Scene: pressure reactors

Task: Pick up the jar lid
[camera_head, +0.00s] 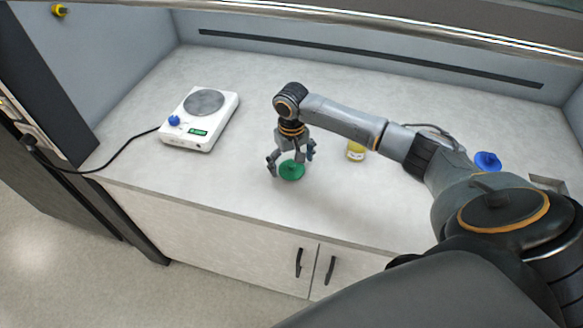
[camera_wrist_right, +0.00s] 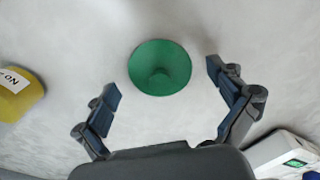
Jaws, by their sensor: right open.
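The jar lid is a round green disc (camera_head: 291,171) with a small raised knob, lying on the pale worktop near its front edge. In the right wrist view the green lid (camera_wrist_right: 160,68) lies just beyond the fingertips, roughly midway between them. My right gripper (camera_head: 291,160) points down over the lid, its fingers spread on either side. In the right wrist view the right gripper (camera_wrist_right: 163,80) is open and empty, with the knob facing the camera. Whether the fingertips touch the lid or the worktop cannot be told. My left gripper is not in view.
A white hotplate (camera_head: 187,139) with a blue knob and a black cable stands to the left. A yellow labelled jar (camera_head: 356,150) stands right of the lid, partly behind my right arm. A blue object (camera_head: 487,161) is farther right. The worktop (camera_head: 230,185) around the lid is clear.

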